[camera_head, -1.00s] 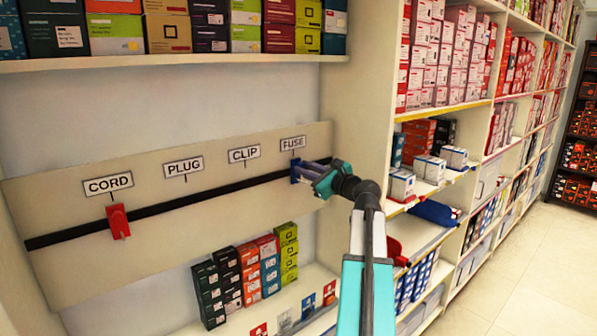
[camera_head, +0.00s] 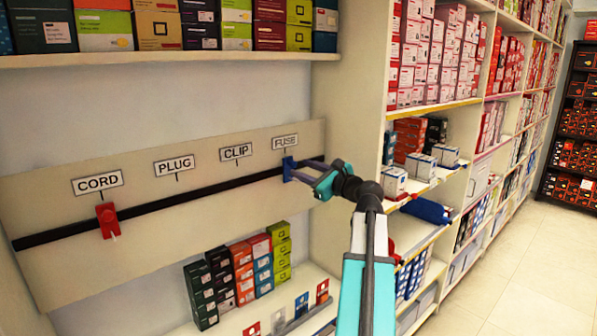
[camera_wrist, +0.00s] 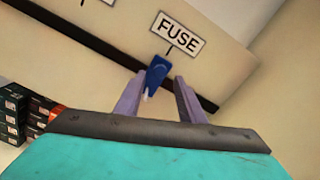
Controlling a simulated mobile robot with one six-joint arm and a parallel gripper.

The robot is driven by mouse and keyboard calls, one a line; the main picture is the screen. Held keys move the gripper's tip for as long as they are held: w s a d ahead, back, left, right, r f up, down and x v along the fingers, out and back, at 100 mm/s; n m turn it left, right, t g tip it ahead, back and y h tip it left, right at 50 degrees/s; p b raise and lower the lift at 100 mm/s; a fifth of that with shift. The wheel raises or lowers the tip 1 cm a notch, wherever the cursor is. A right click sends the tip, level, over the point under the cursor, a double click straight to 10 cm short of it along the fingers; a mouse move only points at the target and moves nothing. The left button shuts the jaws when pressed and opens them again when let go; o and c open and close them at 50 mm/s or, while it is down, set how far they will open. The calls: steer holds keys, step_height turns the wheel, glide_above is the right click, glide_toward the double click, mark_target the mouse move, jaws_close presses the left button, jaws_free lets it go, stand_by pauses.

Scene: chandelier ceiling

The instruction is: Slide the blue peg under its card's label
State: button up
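The blue peg (camera_head: 289,169) sits on the dark rail (camera_head: 170,203) below the FUSE label (camera_head: 285,142). The wrist view also shows the blue peg (camera_wrist: 158,73) under FUSE (camera_wrist: 179,34). My gripper (camera_head: 299,168) is at the peg. In the wrist view, my gripper's fingers (camera_wrist: 158,85) stand open on either side of it, with gaps showing. A red peg (camera_head: 106,220) is on the rail under CORD (camera_head: 98,183). PLUG (camera_head: 174,165) and CLIP (camera_head: 236,152) have no peg below them. Small picture cards (camera_head: 301,304) stand on the lower shelf, too small to read.
The pale board (camera_head: 60,270) carries the rail and labels. Stacked boxes (camera_head: 243,272) stand on the shelf below. An upper shelf (camera_head: 170,57) holds more boxes. Shelving with cartons (camera_head: 430,50) is close on the right. The rail is clear between the two pegs.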

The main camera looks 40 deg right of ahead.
steer(key=s+b, duration=0.2)
steer(key=s, duration=0.8)
steer(key=shift+s+a+b, duration=0.3)
steer(key=shift+a+b, duration=0.05)
steer(key=shift+a, duration=0.05)
steer(key=shift+r, duration=0.1)
